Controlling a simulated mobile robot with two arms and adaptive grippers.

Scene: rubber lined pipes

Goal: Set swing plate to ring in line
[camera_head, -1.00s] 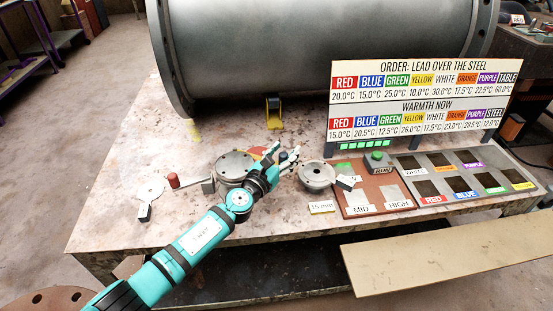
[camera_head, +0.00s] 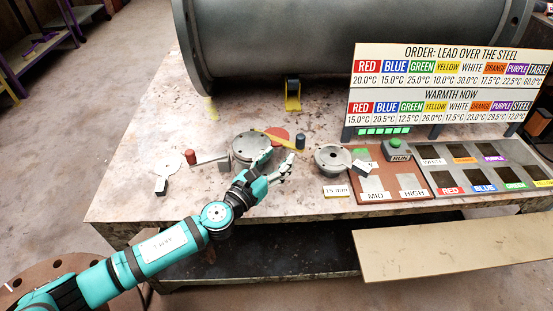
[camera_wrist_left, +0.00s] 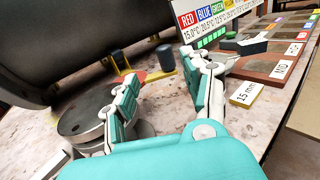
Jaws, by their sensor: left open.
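A round grey bolted flange (camera_head: 246,150) sits on the bench. A yellow arm (camera_head: 274,137) reaches from it over a red disc (camera_head: 281,133) to a dark upright knob (camera_head: 300,142); I take this arm for the swing plate. Whether a ring lies inside the flange is hidden. My left gripper (camera_head: 287,170) is open and empty, in front of the knob and apart from it. In the left wrist view the knob (camera_wrist_left: 165,58) shows beyond the open fingers (camera_wrist_left: 172,78), with the flange (camera_wrist_left: 85,108) at left. My right gripper is not in view.
A large grey pipe (camera_head: 320,40) lies at the back. A second round fitting (camera_head: 333,158) stands right of my gripper, beside a 15 mm tag (camera_head: 337,191) and brown control panel (camera_head: 385,185).

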